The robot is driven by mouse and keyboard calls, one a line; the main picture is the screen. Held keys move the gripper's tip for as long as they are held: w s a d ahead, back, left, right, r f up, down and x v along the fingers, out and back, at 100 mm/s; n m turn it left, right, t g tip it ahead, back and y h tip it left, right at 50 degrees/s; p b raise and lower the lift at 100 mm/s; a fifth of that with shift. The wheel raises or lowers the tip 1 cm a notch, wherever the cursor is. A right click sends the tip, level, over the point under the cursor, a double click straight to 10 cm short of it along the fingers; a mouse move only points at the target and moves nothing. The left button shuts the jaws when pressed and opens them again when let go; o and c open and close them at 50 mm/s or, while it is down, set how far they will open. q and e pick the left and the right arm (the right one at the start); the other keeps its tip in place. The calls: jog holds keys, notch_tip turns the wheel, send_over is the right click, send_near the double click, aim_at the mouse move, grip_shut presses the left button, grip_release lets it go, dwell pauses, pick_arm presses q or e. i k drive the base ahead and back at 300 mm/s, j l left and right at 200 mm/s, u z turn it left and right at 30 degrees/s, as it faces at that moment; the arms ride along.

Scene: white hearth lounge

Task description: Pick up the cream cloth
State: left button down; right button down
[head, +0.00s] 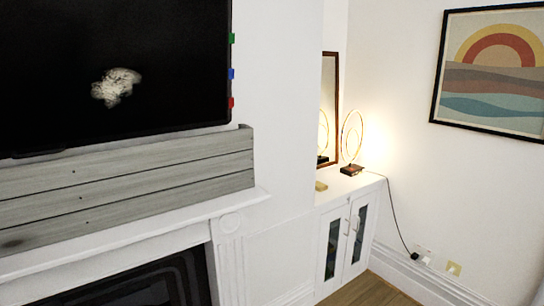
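I see nothing that I can clearly make out as a cream cloth. A small tan-yellow item (321,186) lies on the white cabinet's top at its left end; it is too small to tell what it is. Neither of my grippers is in view.
A white cabinet (334,258) with glass doors stands in the corner, bearing a lit ring lamp (352,140) and a mirror (329,105). Left of it are a fireplace (140,285), grey planks (120,190) on its mantel and a black screen (60,60). Some wooden floor (370,292) shows.

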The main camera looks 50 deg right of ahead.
aim_at(321, 187)
jog(key=z, duration=2.05)
